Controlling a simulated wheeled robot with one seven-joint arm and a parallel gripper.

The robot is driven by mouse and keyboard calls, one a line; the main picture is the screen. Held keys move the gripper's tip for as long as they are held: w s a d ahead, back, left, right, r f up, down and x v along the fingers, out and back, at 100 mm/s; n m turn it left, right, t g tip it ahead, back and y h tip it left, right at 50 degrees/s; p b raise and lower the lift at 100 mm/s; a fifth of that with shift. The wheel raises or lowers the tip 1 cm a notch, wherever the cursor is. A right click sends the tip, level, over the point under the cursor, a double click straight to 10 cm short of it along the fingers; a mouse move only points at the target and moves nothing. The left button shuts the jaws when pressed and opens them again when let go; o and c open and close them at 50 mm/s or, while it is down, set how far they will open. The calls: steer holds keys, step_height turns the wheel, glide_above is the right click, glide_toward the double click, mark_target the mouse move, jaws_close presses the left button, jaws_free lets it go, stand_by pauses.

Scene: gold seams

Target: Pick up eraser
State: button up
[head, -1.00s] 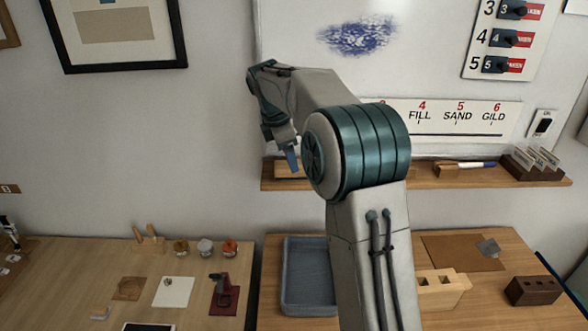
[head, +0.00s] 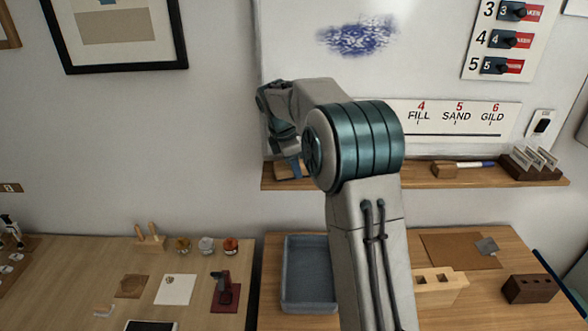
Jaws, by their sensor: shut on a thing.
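The eraser (head: 283,171), a small brown block, is at the left end of the wooden ledge under the whiteboard. My gripper (head: 294,168) points down at it from above and is shut on it. The fingers and my arm cover part of the eraser. Its right side is hidden, and I cannot tell whether it still touches the ledge.
The ledge (head: 390,177) also bears a brown block (head: 445,170) beside a blue-and-white marker (head: 475,164), and a card holder (head: 535,166). The whiteboard (head: 290,50) with a blue scribble stands behind. A grey tray (head: 308,303) lies below on the table.

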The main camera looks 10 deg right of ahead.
steer(key=shift+w+r, duration=0.1)
steer(key=shift+r, duration=0.35)
steer(key=shift+c, duration=0.5)
steer(key=r, duration=0.1)
steer(key=r+b, duration=0.1)
steer(key=r, duration=0.1)
steer(key=shift+s+d+r, duration=0.2)
steer(key=shift+d+r, duration=0.05)
steer(key=shift+d, duration=0.1)
steer(key=s+d+r+b, duration=0.2)
steer(key=s+d+r, duration=0.3)
steer(key=d, duration=0.4)
steer(key=shift+d+r+b, duration=0.35)
steer(key=shift+r, duration=0.45)
